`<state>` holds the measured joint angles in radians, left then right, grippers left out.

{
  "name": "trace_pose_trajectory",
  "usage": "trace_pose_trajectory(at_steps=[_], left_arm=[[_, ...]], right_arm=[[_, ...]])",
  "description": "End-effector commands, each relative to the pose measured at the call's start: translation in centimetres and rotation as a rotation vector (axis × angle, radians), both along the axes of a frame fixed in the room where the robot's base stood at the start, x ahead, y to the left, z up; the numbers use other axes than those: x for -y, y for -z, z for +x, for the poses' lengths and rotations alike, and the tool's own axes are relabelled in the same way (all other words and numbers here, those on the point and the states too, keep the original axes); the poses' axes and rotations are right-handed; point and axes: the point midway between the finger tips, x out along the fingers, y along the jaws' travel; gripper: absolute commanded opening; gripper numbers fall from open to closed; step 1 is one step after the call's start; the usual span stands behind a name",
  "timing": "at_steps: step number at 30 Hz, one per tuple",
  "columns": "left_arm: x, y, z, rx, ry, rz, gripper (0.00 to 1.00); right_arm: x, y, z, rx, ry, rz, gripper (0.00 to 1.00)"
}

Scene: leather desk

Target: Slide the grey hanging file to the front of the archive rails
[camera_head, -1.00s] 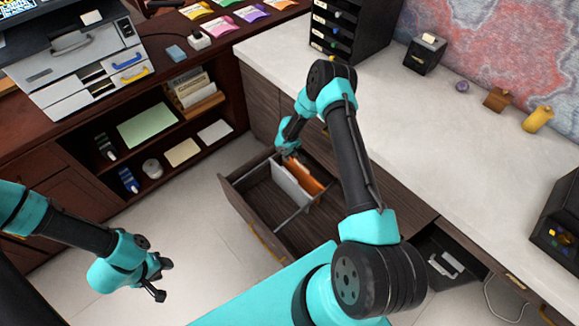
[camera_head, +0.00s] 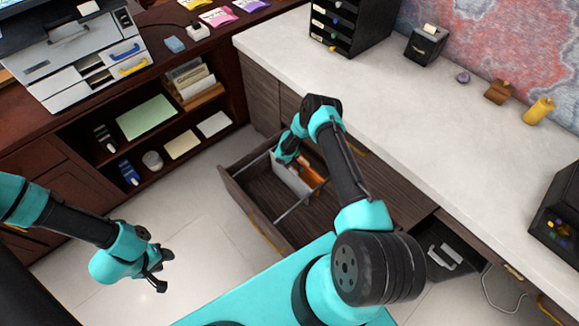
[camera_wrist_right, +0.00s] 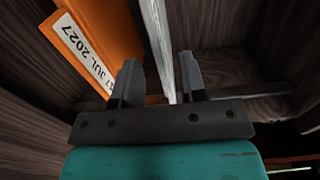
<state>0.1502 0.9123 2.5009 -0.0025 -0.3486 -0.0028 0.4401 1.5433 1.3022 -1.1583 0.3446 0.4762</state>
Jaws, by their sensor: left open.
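The open drawer (camera_head: 237,190) in the head view holds the grey hanging file (camera_head: 292,182) and an orange file (camera_head: 311,184). My right gripper (camera_head: 284,160) is down in the drawer at the grey file's far end. In the right wrist view, my right gripper (camera_wrist_right: 160,75) has its fingers apart, one on each side of the grey file (camera_wrist_right: 158,40), seen edge-on; I cannot tell whether they touch it. The orange file (camera_wrist_right: 95,35), labelled "JUL 2027", lies left of it. My left gripper (camera_head: 158,273) is open and empty above the floor.
A metal crossbar (camera_head: 294,210) spans the drawer, with bare room in its left part. The light worktop (camera_head: 420,130) lies behind the drawer. Wooden shelves (camera_head: 165,150) with papers stand to the left. A lower open drawer (camera_head: 440,245) is at the right.

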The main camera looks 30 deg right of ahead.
Motion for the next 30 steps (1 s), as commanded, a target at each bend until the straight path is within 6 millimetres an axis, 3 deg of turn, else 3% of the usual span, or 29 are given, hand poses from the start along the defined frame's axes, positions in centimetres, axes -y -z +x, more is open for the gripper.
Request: trace_pose_trajectory(at_steps=[7, 18, 30], left_arm=[[0.0, 0.0, 0.0, 0.0, 0.0, 0.0, 0.43], [0.0, 0.0, 0.0, 0.0, 0.0, 0.0, 0.43], [0.0, 0.0, 0.0, 0.0, 0.0, 0.0, 0.43]], right_arm=[[0.0, 2.4, 0.0, -0.001, 0.001, 0.0, 0.38], [0.0, 2.8, 0.0, 0.0, 0.0, 0.0, 0.38], [0.0, 2.7, 0.0, 0.0, 0.0, 0.0, 0.01]])
